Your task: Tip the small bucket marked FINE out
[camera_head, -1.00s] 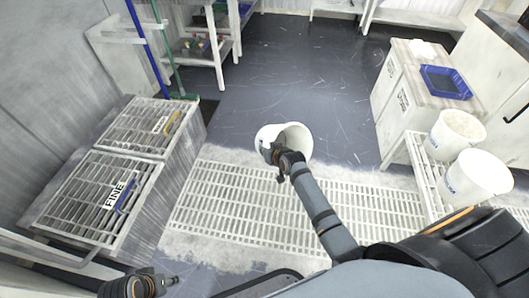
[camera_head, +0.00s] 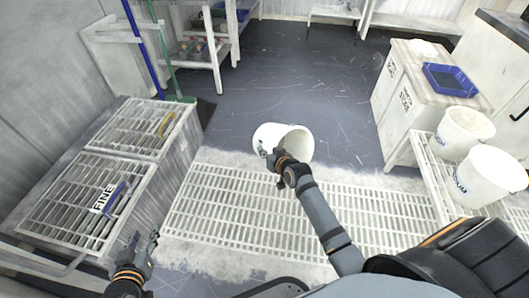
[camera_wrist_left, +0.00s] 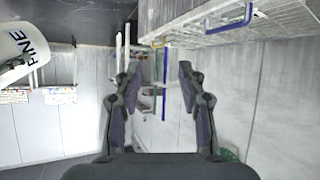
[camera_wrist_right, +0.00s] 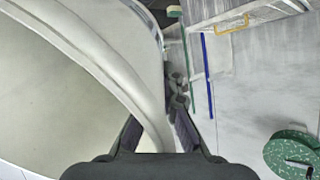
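The small white bucket (camera_head: 268,138) is held in the air, tipped onto its side with its mouth toward the right in the head view. The word FINE shows on its wall in the left wrist view (camera_wrist_left: 14,58). My right gripper (camera_head: 279,160) is shut on the bucket's rim, which passes between the fingers in the right wrist view (camera_wrist_right: 158,128). The pale inside shows there with no clear contents. My left gripper (camera_head: 146,246) is open and empty, low at the left and apart from the bucket. A grated bin (camera_head: 72,222) at the left bears a FINE label and a blue handle.
A second grated bin (camera_head: 140,128) with a yellow handle adjoins it behind. Two white buckets, one (camera_head: 462,135) behind the other (camera_head: 488,178), stand on a rack at right. A cabinet bears a blue tray (camera_head: 450,82). Floor grating (camera_head: 240,208) and open dark floor lie between.

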